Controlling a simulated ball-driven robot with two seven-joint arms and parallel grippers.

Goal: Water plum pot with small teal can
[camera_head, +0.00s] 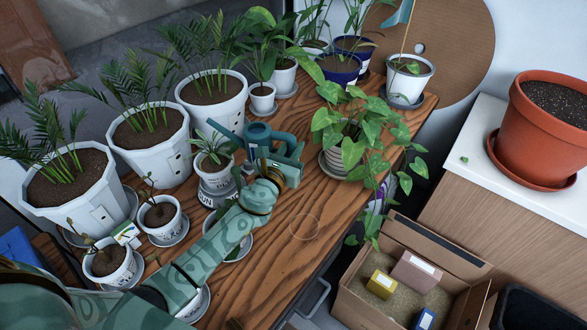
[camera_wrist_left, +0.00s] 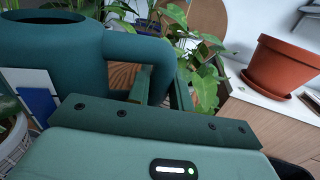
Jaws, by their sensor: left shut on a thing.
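A small teal watering can (camera_head: 258,133) is at the middle of the wooden table, beside a small white pot with a spiky plant. In the left wrist view the can (camera_wrist_left: 50,60) fills the left side, its open top visible and its curved handle between my fingers. My left gripper (camera_head: 285,160) is shut on that handle; it also shows in the left wrist view (camera_wrist_left: 163,92). I cannot tell whether the can touches the table. Two dark blue-purple pots stand at the back: a nearer one (camera_head: 342,75) and a farther one (camera_head: 355,46). My right gripper is not in view.
Large white pots with palms (camera_head: 150,155) line the table's left side, with several small white pots before them. A trailing leafy plant (camera_head: 352,132) stands right of the can. A terracotta pot (camera_head: 545,130) is on the cabinet, above an open cardboard box (camera_head: 385,285). The table's front right (camera_head: 300,220) is clear.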

